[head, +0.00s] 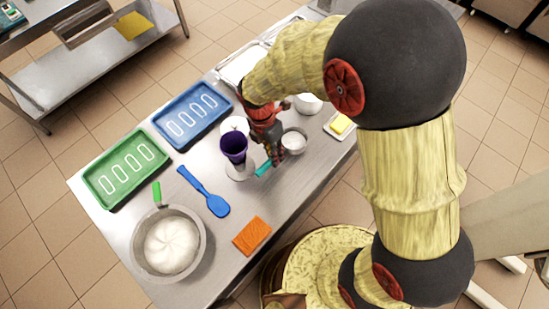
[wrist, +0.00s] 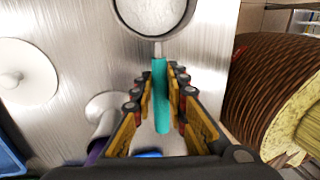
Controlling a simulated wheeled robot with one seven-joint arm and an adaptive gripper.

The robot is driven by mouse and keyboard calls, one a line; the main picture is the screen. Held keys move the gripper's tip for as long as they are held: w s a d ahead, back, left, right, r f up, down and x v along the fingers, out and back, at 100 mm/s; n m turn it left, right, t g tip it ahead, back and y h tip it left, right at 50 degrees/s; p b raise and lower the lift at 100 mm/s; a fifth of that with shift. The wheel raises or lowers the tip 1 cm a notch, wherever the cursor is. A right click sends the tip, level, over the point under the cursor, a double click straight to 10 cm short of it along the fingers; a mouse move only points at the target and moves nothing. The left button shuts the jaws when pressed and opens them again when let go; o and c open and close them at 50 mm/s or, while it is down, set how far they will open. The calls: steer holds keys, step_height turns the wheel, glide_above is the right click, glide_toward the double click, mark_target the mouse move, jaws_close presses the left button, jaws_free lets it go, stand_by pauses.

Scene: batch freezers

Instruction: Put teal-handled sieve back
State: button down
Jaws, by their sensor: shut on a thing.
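The teal-handled sieve has a round silvery bowl (head: 294,141) with a pale inside; the bowl also shows at the top of the wrist view (wrist: 153,12). Its teal handle (head: 263,168) points toward the left front in the head view. My gripper (head: 274,155) is shut on the handle; in the wrist view the handle (wrist: 160,100) runs lengthwise between the two fingers. The bowl lies beyond the fingertips. I cannot tell whether the sieve touches the steel table or is slightly above it.
A purple cup (head: 233,147) on a pale round base stands close left of my gripper. A white disc (wrist: 25,72) is near it. Blue (head: 192,115) and green (head: 127,168) trays, a blue scoop (head: 216,205), a dough bowl (head: 203,252), an orange cloth (head: 252,236) and a butter dish (head: 331,129) surround it.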

steer(key=x, duration=0.3)
steer(key=shift+w+a+f, duration=0.1)
steer(key=shift+w+a, duration=0.1)
steer(key=shift+a, duration=0.05)
steer(key=c, duration=1.8)
jaws_free()
steer(key=shift+o, duration=0.2)
